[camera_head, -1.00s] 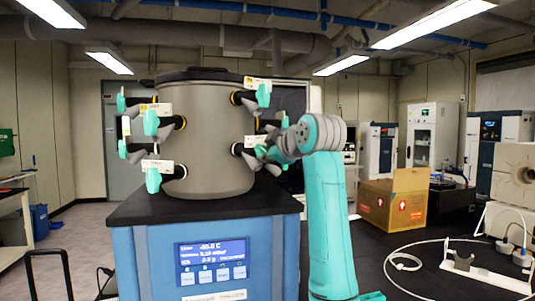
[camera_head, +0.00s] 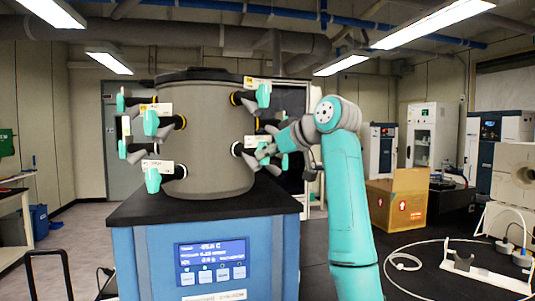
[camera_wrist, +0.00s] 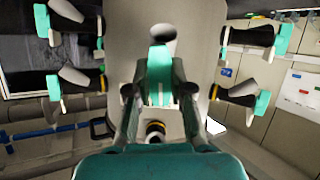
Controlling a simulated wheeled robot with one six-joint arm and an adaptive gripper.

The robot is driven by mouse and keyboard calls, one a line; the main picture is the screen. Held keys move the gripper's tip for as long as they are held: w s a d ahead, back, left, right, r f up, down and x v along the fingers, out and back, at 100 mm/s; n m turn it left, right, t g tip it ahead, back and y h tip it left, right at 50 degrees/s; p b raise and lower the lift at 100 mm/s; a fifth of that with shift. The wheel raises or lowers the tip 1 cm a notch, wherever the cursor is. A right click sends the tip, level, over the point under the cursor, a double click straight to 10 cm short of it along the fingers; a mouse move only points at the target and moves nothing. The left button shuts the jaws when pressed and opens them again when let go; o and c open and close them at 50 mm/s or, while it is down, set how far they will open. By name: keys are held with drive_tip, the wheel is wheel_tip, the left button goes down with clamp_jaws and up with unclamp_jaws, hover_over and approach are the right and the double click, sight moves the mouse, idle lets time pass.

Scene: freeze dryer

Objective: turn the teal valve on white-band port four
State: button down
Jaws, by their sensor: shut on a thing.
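The grey drum (camera_head: 212,130) carries several ports with teal valve handles and small white tags. In the wrist view, my gripper (camera_wrist: 159,92) has a finger on each side of a teal valve handle (camera_wrist: 159,72) and is shut on it. In the head view, my gripper (camera_head: 266,151) is at the lower right port (camera_head: 239,149) of the drum, and its fingers partly hide that handle. The upper right valve (camera_head: 263,95) is above it and free. The left valves (camera_head: 151,122) are untouched. The band colours are too small to read surely at the held port.
The drum stands on a black-topped blue cabinet (camera_head: 222,271) with a lit display. A cardboard box (camera_head: 397,203) and a white cable lie on the dark bench to the right. Other valves (camera_wrist: 68,78) flank my gripper in the wrist view.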

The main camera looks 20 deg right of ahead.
drive_tip(key=shift+m+g, duration=0.3)
drive_tip(key=shift+m, duration=0.1)
idle(0.3)
drive_tip(key=c, duration=1)
unclamp_jaws()
drive_tip(key=shift+c, duration=0.2)
drive_tip(key=shift+s+y, duration=0.1)
drive_tip(key=shift+y, duration=0.2)
drive_tip(key=v, duration=1.1)
drive_tip(key=shift+s+d, duration=0.2)
drive_tip(key=shift+s, duration=0.1)
drive_tip(key=shift+d, duration=0.1)
